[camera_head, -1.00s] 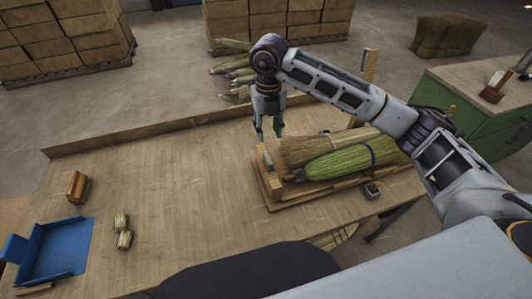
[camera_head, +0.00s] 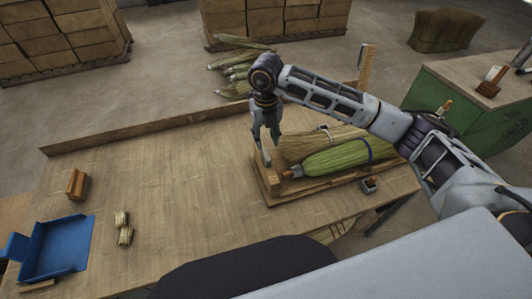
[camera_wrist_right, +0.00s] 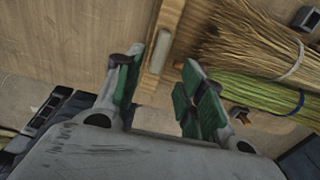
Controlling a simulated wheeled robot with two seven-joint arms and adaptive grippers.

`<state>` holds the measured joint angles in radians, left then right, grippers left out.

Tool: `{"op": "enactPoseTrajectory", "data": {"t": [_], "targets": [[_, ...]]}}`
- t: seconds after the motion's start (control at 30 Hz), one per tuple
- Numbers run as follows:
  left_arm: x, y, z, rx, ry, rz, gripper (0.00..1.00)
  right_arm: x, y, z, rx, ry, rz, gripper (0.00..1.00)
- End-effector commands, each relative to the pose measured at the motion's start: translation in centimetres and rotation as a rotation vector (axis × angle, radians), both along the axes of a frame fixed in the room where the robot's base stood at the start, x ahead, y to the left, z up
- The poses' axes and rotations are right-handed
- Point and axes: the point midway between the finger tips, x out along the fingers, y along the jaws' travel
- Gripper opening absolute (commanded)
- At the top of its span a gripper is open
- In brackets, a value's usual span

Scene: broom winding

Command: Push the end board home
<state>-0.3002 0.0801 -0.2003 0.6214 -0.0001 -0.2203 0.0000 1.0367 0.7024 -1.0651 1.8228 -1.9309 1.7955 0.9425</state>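The end board (camera_head: 263,178) is a wooden piece standing at the left end of a wooden tray (camera_head: 322,190) on the workbench. A straw-coloured broom head (camera_head: 305,144) and a green one with a blue band (camera_head: 335,158) lie in the tray, to the board's right. My right gripper (camera_head: 264,155) points down over the board. In the right wrist view its green-padded fingers (camera_wrist_right: 160,85) are apart, with the end board (camera_wrist_right: 166,38) and its pale strip showing between them. I cannot tell whether a finger touches it. My left gripper is out of view.
The workbench (camera_head: 175,190) is clear left of the tray. A back ledge (camera_head: 150,132) edges the bench. A green cabinet (camera_head: 450,100) stands right.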

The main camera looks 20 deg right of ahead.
Motion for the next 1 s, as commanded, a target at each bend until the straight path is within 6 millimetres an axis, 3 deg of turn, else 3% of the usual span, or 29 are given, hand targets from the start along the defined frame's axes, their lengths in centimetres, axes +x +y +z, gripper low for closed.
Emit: {"op": "enactPoseTrajectory", "data": {"t": [0.6,1.0], "targets": [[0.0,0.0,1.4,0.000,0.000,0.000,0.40,0.0,0.0,-7.6,0.000,0.001,-0.001,0.39],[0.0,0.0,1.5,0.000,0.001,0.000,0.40,0.0,0.0,-8.8,0.000,-0.001,0.000,0.39]]}}
